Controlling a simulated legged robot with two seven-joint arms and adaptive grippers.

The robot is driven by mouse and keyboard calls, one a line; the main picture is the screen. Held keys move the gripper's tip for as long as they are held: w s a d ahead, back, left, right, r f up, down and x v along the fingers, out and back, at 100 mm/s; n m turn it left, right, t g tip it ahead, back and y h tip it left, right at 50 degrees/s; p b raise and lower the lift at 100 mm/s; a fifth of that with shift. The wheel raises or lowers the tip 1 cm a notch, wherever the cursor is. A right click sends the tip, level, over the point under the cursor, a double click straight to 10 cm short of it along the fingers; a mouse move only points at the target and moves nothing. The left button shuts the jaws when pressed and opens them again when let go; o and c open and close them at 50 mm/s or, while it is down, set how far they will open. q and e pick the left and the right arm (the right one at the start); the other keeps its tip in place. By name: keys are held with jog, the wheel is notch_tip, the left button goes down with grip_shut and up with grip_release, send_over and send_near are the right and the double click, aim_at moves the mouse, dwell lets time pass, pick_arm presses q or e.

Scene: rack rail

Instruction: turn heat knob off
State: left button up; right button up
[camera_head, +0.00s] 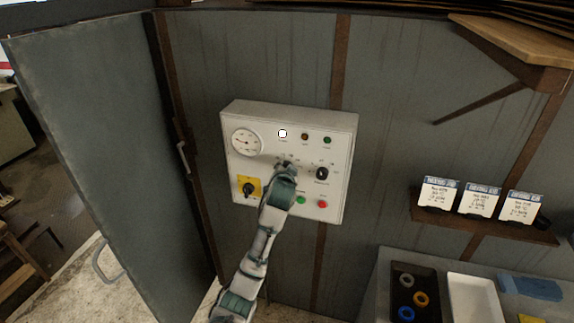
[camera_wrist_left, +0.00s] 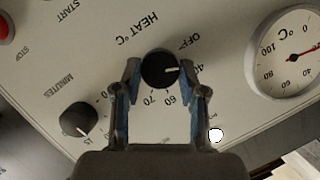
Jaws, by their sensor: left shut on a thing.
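The heat knob (camera_wrist_left: 160,70) is a round black knob with a white pointer line, under the label HEAT °C on a white control box (camera_head: 265,113). The pointer faces right in the left wrist view, towards the 40 mark and below OFF. My left gripper (camera_wrist_left: 163,72) has its two fingers on either side of the knob, shut on it. In the head view my left gripper (camera_head: 286,168) reaches the box's middle and hides the heat knob. My right gripper is not in view.
Beside the heat knob are a minutes knob (camera_wrist_left: 79,120) and a temperature dial (camera_head: 246,142). A yellow-backed switch (camera_head: 249,188), a green button (camera_head: 301,200) and a red button (camera_head: 322,204) sit lower. A shelf with cards (camera_head: 480,200) is at right.

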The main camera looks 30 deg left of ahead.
pick_arm(q)
jog(key=shift+f+n+h+p, duration=0.2)
jog(key=shift+n+h+p, duration=0.4)
jog(key=shift+n+h, duration=0.35)
jog(key=shift+a+f+n+h, duration=0.15)
jog(key=shift+n+h, duration=0.7)
jog(key=shift+n, duration=0.5)
jog(key=o, duration=1)
jog(key=shift+o, duration=0.7)
jog(key=shift+w+a, duration=0.1)
jog(key=shift+r, duration=0.2)
